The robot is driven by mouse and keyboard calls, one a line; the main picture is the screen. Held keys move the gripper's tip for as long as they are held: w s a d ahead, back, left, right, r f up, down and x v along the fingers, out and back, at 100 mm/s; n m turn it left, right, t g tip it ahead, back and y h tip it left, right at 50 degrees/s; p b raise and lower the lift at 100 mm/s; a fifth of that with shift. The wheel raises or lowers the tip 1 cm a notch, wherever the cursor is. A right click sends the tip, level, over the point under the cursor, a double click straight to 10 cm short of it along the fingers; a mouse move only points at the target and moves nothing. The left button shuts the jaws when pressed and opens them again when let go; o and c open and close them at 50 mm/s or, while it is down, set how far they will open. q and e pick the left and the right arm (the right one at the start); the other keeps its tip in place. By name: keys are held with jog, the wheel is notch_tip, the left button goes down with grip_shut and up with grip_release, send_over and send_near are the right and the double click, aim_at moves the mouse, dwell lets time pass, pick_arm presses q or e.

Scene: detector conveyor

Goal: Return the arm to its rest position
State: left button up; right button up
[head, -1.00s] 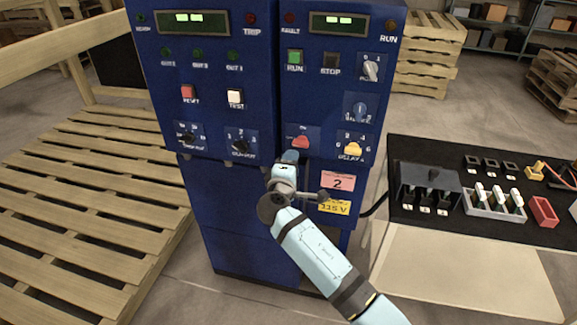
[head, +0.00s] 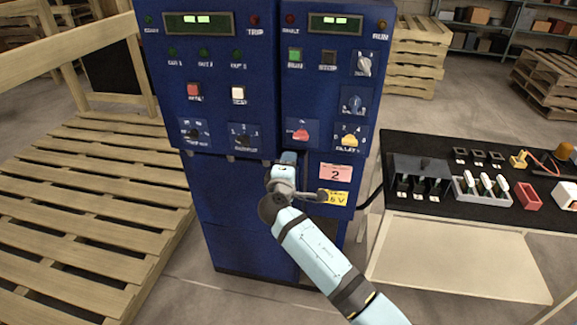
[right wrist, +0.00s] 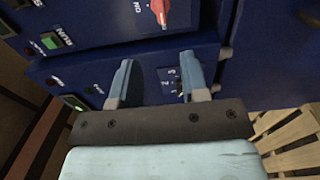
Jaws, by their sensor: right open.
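My right arm (head: 318,255) reaches up from the bottom right in the head view. Its gripper (head: 288,158) is in front of the blue control cabinet (head: 215,60), just below the red rotary switch (head: 300,133). In the right wrist view the two fingers of this gripper (right wrist: 160,80) stand apart, with nothing between them. The red switch knob (right wrist: 159,10) shows beyond the fingers, at the top and apart from them. My left gripper is in neither view.
A wooden pallet (head: 75,210) is at the left. More pallets (head: 415,68) and shelves stand behind. The floor before the cabinet looks clear.

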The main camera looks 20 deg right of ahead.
dwell(0.3)
jog(key=s+a+f+m+g+y+p, duration=0.1)
jog(key=s+f+y+p, duration=0.25)
jog(key=s+f, duration=0.35)
jog(key=s+a+f+m+g+y+p, duration=0.1)
jog(key=s+a+f+g+y+p, duration=0.2)
jog(key=s+f, duration=0.5)
jog(key=s+r+m+y+p, duration=0.1)
jog(key=s+m+y+p, duration=0.1)
jog(key=s, duration=0.9)
jog(key=s+a+r+m+y+p, duration=0.1)
jog(key=s+r+m+y+p, duration=0.1)
jog(key=s, duration=1)
jog(key=m+y+p, duration=0.1)
jog(key=m+y, duration=0.1)
jog(key=shift+m, duration=0.3)
jog(key=shift+a+y, duration=0.1)
jog(key=shift+y, duration=0.15)
jog(key=shift+c, duration=0.2)
